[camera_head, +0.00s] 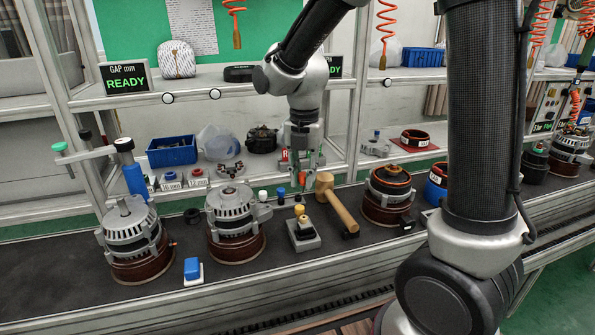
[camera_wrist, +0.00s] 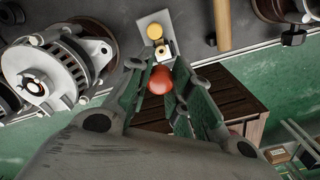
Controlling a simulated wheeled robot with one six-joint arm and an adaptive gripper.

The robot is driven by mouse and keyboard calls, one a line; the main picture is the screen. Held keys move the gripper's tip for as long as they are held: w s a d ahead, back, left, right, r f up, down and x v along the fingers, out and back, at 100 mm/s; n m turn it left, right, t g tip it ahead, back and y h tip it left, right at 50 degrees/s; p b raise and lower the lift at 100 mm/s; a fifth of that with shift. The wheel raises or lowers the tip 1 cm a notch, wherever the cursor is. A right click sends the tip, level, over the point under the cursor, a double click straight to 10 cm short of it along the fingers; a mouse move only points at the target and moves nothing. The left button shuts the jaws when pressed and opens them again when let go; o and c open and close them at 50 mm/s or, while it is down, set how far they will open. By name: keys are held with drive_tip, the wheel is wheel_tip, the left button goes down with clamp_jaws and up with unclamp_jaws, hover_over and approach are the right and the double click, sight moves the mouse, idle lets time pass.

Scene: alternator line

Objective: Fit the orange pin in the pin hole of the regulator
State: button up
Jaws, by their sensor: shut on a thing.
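The orange pin (camera_wrist: 160,80) shows its round red-orange head between my gripper's fingers in the wrist view; it is also a small spot in the head view (camera_head: 302,178). My gripper (camera_head: 303,186) points down over the belt and is shut on this pin. The regulator (camera_head: 303,233) appears to be the small dark part on a grey plate, in front of and below my gripper. It has a yellow cap (camera_wrist: 155,31) and a pale and brass-coloured part beside it in the wrist view. The pin is apart from it. The pin's lower end and the pin hole cannot be made out.
A wooden mallet (camera_head: 342,207) lies close right of my gripper. Blue (camera_head: 262,195) and white (camera_head: 281,195) capped pieces stand to the left. Alternators (camera_head: 232,222) stand on brown bases along the belt. A blue-topped block (camera_head: 193,270) sits at the front.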

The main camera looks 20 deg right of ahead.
drive_tip(key=shift+s+f, duration=0.1)
drive_tip(key=shift+s, duration=0.25)
drive_tip(key=shift+f, duration=2.9)
drive_tip(key=shift+f, duration=1.45)
drive_tip(key=o, duration=1)
drive_tip(key=shift+c, duration=0.2)
